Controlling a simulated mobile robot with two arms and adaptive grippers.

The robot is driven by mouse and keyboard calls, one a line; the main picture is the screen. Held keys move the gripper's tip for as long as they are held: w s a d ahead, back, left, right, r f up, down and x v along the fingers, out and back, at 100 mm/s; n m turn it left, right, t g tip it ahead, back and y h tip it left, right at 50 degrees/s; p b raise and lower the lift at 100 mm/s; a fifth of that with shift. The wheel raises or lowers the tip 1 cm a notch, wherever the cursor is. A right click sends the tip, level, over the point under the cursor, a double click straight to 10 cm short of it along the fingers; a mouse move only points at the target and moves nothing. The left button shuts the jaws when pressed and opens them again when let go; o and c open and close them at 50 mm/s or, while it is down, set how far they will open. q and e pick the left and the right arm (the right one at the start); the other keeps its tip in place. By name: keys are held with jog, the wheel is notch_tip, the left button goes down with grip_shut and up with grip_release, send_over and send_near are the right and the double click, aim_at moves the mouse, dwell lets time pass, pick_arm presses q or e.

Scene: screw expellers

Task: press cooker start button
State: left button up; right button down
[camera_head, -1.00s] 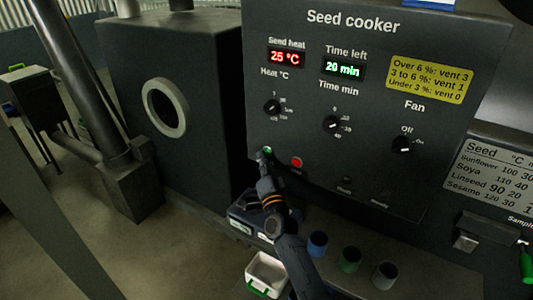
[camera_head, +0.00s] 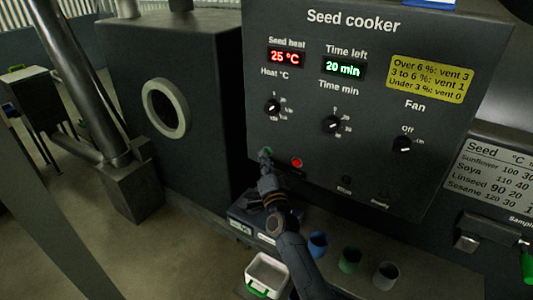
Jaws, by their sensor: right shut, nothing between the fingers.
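The seed cooker panel (camera_head: 370,60) fills the upper middle of the head view. The green start button (camera_head: 268,151) is at its lower left, partly covered by my right gripper (camera_head: 264,155). That gripper is shut and empty, its tips at or just in front of the button; I cannot tell if they touch. The red button (camera_head: 297,162) is just to the right. The seed heat display (camera_head: 286,57) reads 25 °C and the time left display (camera_head: 344,68) reads 20 min. My left gripper is not in view.
Blue, green and grey cups (camera_head: 385,276) stand on the ledge below. A white and green box (camera_head: 266,274) is under my right arm. A dark housing with a round port (camera_head: 165,108) stands left.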

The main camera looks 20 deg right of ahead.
jog(key=shift+w+d, duration=0.1)
jog(key=shift+d, duration=0.05)
dwell(0.4)
jog(key=shift+s+a+p, duration=0.4)
jog(key=shift+s+a, duration=0.15)
jog(key=shift+a, duration=0.15)
jog(key=s+a+p, duration=0.1)
jog(key=a, duration=0.1)
jog(key=s+a+p, duration=0.1)
jog(key=s+a, duration=0.1)
dwell(0.3)
dwell(0.6)
